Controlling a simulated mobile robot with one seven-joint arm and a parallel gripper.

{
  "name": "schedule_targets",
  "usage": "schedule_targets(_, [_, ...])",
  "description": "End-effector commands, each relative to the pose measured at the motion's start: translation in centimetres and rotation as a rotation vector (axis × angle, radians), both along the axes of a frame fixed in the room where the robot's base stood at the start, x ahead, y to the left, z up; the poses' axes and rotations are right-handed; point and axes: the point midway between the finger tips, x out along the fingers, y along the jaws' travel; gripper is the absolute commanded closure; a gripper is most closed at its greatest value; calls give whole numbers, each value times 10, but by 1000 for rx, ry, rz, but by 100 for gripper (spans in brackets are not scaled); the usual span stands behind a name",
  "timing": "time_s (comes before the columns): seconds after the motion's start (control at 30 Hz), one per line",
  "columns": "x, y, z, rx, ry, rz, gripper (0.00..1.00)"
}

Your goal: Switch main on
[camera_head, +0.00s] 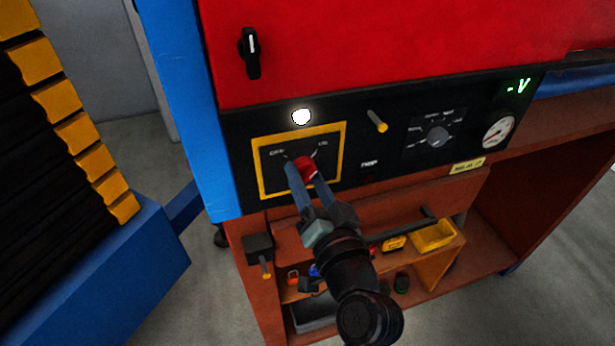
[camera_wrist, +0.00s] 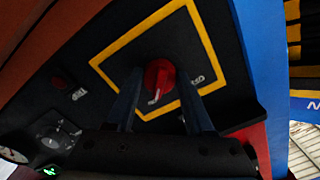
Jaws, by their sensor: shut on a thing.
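The main switch is a red rotary knob (camera_head: 306,167) inside a yellow square frame (camera_head: 261,182) on the black control panel. "OFF" and "ON" marks stand above it at left and right. My gripper (camera_head: 299,165) reaches up from below with a finger on either side of the knob, shut on it. In the wrist view the knob (camera_wrist: 159,80) sits between the two fingers (camera_wrist: 157,95), with a pale mark on its face. The fingers hide part of the knob, so its exact pointing direction is hard to tell. A white lamp (camera_head: 302,116) above the frame is lit.
To the right on the panel are a yellow-tipped lever (camera_head: 377,121), a selector dial (camera_head: 437,135), a gauge (camera_head: 498,132) and a green display (camera_head: 517,87). A black handle (camera_head: 250,53) is on the red door above. A shelf with a yellow bin (camera_head: 433,235) is below.

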Motion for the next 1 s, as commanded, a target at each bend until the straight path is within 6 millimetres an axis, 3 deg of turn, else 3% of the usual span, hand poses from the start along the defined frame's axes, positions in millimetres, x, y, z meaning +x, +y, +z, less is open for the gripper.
schedule_targets(0.47, [0,-1,0,22,7,-1,100])
schedule_targets(0.5, [0,0,0,22,7,-1,45])
schedule_targets(0.63, [0,0,0,20,6,-1,22])
schedule_targets(0.67, [0,0,0,20,6,-1,17])
schedule_targets(1.0, [-2,-1,-1,18,6,-1,17])
